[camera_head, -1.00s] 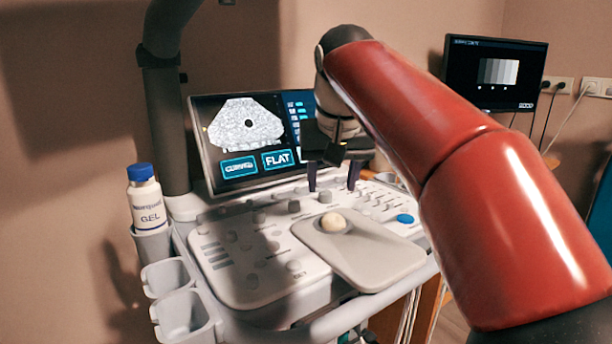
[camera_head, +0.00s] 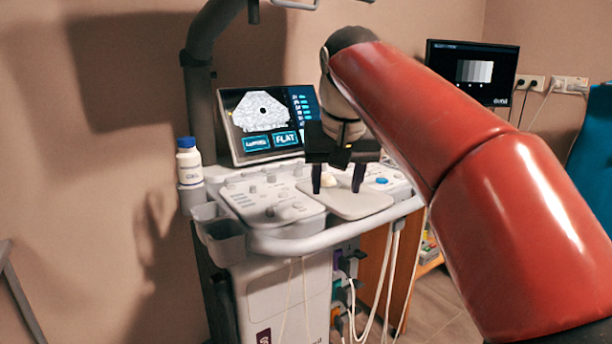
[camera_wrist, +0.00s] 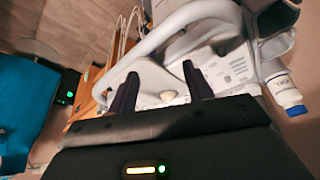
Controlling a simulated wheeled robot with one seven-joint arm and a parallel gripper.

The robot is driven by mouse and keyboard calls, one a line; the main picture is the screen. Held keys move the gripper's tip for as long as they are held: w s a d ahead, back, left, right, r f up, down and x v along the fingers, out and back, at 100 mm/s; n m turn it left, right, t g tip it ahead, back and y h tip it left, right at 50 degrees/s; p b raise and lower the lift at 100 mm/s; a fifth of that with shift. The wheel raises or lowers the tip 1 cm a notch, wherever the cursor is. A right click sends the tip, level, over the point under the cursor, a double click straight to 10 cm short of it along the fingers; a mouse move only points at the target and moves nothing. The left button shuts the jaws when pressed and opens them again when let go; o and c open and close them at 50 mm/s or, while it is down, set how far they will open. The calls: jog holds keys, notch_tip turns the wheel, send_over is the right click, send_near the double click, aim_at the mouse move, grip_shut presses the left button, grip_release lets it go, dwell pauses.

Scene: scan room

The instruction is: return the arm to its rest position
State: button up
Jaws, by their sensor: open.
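My gripper (camera_head: 338,180) is at the end of my red arm, in front of the ultrasound machine's control panel (camera_head: 270,203) in the head view. Its two dark fingers are apart and point down, with nothing between them that they hold. My arm stretches forward from the lower right and is bent at the wrist.
The machine's screen (camera_head: 262,125) stands behind the panel. A gel bottle (camera_head: 189,163) with a blue cap sits in a holder at the left. A second monitor (camera_head: 472,75) is at the back right. Cables (camera_head: 388,280) hang below the panel. Floor shows at the lower right.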

jog(key=s+d+f, duration=0.5)
jog(key=s+f, duration=0.6)
jog(key=f, duration=0.1)
jog(key=s+d+f+t, duration=0.1)
jog(key=s+d+f, duration=0.4)
jog(key=s+f, duration=0.5)
notch_tip(320, 180, down, 2)
jog(key=shift+s+m, duration=0.35)
jog(key=shift+m, duration=0.05)
jog(key=shift+d, duration=0.1)
dwell(0.9)
